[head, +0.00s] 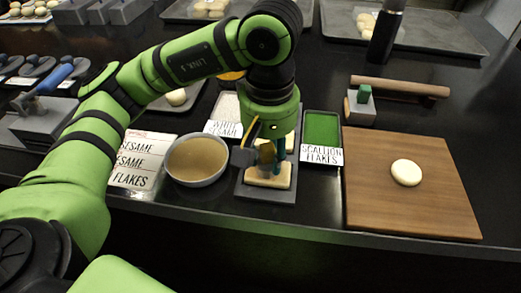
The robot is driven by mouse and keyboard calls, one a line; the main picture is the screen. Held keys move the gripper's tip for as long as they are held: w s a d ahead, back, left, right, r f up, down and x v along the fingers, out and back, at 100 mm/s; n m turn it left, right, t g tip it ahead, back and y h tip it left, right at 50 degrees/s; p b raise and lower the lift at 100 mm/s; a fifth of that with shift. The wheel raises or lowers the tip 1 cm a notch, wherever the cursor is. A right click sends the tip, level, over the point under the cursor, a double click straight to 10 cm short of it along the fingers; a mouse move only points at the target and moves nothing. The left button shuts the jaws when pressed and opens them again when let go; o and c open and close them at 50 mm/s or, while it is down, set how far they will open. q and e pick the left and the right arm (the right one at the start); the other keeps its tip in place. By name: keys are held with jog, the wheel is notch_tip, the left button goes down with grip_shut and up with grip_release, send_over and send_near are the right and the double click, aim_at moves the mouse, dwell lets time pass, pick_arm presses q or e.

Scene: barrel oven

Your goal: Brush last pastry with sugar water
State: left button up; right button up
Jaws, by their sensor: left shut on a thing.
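My left gripper (264,157) points down over a small grey tray (267,195), shut on what looks like a brush (265,153), largely hidden by the fingers. A pale oblong pastry (268,178) lies at the tray's front, just under the gripper. Another pale pastry is partly visible behind the gripper. I cannot tell whether the brush touches the pastry. A grey bowl (196,182) of tan liquid, apparently the sugar water (197,157), stands left of the tray. My right gripper is out of view.
A green scallion flakes container (322,127) stands right of the tray. A wooden board (410,205) holds a round dough piece (406,172). A rolling pin (400,87) lies behind it. Sesame labels (140,162) lie left of the bowl. The counter's front edge is close.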

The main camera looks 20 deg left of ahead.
pick_arm(q)
jog(key=shift+w+d+f, duration=0.1)
jog(key=shift+w+d, duration=0.15)
jog(key=shift+d, duration=0.55)
jog(key=shift+w+d, duration=0.2)
jog(key=shift+d, duration=0.55)
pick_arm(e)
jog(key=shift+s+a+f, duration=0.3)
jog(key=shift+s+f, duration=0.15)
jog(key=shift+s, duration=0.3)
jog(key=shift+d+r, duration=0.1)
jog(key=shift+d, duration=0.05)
pick_arm(q)
jog(key=shift+w+r+p, duration=0.1)
jog(key=shift+r+p, duration=0.4)
jog(key=shift+r, duration=0.45)
notch_tip(320, 180, up, 4)
jog(key=p, duration=0.3)
jog(key=shift+r, duration=0.15)
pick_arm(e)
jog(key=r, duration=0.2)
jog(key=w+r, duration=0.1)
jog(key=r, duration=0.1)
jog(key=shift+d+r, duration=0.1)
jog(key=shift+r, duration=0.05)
